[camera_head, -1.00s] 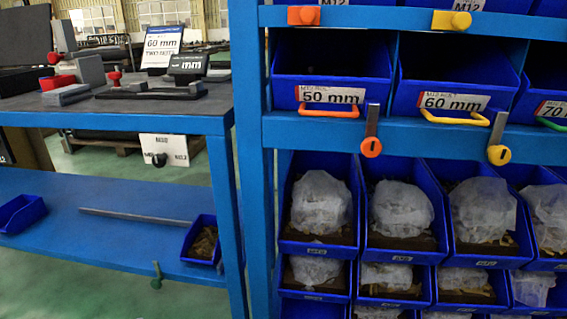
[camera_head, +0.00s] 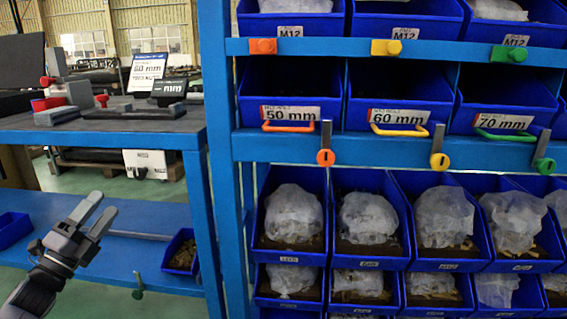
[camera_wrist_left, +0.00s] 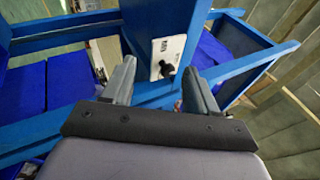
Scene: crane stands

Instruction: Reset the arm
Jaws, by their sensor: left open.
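My left gripper (camera_head: 95,218) is at the lower left of the head view, in front of the blue bench's lower shelf, with its grey fingers pointing up and to the right. The fingers are apart with nothing between them. In the left wrist view the two fingers (camera_wrist_left: 157,85) are also spread and empty, with blue frame beams and a white panel with a black knob (camera_wrist_left: 167,60) beyond them. My right gripper does not show.
A blue rack holds bins labelled 50 mm (camera_head: 290,113), 60 mm (camera_head: 399,117) and 70 mm (camera_head: 503,121). Lower bins hold bagged parts (camera_head: 293,213). The blue workbench (camera_head: 100,140) at left carries a sign (camera_head: 147,73) and tools. A small bin (camera_head: 181,255) sits on its lower shelf.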

